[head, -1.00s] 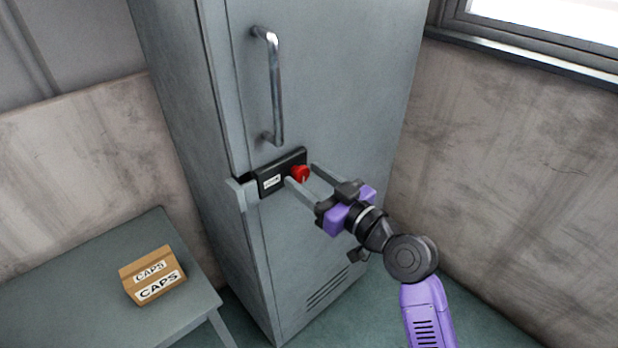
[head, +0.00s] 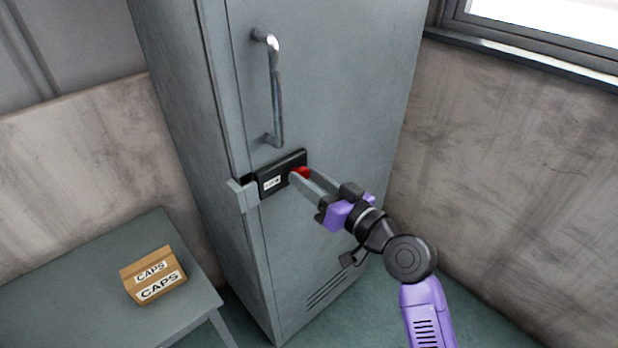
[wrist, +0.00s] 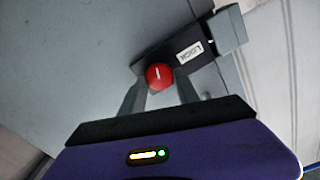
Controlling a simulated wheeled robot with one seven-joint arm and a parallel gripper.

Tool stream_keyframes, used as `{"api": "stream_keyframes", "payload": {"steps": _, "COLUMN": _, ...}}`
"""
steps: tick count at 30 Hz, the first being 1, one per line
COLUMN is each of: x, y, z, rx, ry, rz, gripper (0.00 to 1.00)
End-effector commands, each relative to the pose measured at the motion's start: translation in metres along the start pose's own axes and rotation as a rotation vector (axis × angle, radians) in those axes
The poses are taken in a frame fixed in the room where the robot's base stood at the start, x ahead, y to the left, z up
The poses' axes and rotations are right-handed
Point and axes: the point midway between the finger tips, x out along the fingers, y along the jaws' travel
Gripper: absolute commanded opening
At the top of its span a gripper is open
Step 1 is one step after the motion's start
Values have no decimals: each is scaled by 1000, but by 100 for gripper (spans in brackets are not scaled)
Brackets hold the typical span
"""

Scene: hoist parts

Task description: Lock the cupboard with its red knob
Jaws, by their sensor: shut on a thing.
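The grey cupboard (head: 330,110) stands shut in the middle of the head view, with a metal handle (head: 275,90). Below the handle is a black lock plate (head: 270,183) with a white label; the label reads LOCK in the wrist view (wrist: 190,51). The red knob (head: 302,172) sits on this plate; in the wrist view the knob (wrist: 159,76) shows a white line, close to upright in the picture. My gripper (head: 302,176) is shut on the red knob, one finger on each side. A grey catch bracket (head: 243,194) is at the plate's left end.
A grey table (head: 60,290) stands at the lower left with a cardboard box marked CAPS (head: 153,275) on it. A concrete wall (head: 510,180) and a window are to the right. Floor shows between cupboard and wall.

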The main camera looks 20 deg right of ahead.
Motion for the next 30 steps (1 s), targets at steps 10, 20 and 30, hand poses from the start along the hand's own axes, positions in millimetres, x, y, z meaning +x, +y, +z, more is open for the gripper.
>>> {"api": "stream_keyframes", "payload": {"steps": 10, "x": 0, "y": 1, "z": -1, "rx": 333, "ry": -1, "rz": 1, "gripper": 0}}
{"api": "stream_keyframes", "payload": {"steps": 20, "x": 0, "y": 2, "z": -1, "rx": 646, "ry": -2, "rz": 1, "gripper": 0}}
{"api": "stream_keyframes", "payload": {"steps": 30, "x": 0, "y": 3, "z": 0, "rx": 953, "ry": 0, "rz": 2, "gripper": 0}}
